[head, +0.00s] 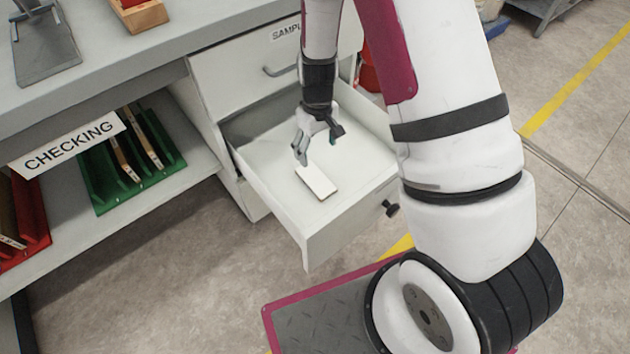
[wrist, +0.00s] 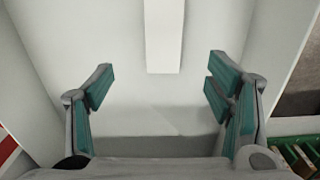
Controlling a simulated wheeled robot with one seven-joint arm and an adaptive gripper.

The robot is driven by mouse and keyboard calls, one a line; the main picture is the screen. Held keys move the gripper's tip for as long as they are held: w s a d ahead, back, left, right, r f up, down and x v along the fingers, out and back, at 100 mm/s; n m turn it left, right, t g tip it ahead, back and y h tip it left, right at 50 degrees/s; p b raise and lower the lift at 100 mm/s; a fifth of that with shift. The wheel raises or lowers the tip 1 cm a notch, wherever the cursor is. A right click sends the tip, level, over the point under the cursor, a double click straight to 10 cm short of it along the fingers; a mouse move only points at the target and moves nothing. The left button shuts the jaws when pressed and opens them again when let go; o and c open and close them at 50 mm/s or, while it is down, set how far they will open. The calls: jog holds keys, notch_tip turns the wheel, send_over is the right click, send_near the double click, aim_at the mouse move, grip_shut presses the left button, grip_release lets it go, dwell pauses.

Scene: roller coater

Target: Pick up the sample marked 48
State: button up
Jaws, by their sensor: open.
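A flat white rectangular piece (head: 317,181) lies in the open drawer (head: 345,222). It also shows in the wrist view (wrist: 164,36), reaching in from the top edge between the lines of my fingers. No number can be read on it in either view. My gripper (head: 318,141) is open and empty, inside the drawer space just behind the piece. In the wrist view my gripper (wrist: 160,85) has its two teal-padded fingers wide apart, with the near end of the piece beyond the fingertips.
The drawer walls stand close around my gripper. A closed drawer labelled "SAMPL..." (head: 286,32) is above. At left, a shelf marked CHECKING (head: 70,143) holds a green rack (head: 103,183) and a red rack (head: 30,215) with several pieces. A grey counter (head: 110,62) is above the shelf.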

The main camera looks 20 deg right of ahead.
jog(key=b, duration=0.2)
send_over(316, 179)
jog(key=f, duration=0.7)
jog(key=shift+w+d, duration=0.15)
jog(key=shift+w, duration=0.05)
jog(key=shift+s+a+f+b, duration=0.1)
jog(key=shift+f+b, duration=0.45)
jog(key=shift+f, duration=0.85)
jog(key=shift+s+a+f+b, duration=0.1)
jog(key=shift+f+b, duration=0.4)
jog(key=shift+f, duration=0.85)
jog(key=c, duration=1.3)
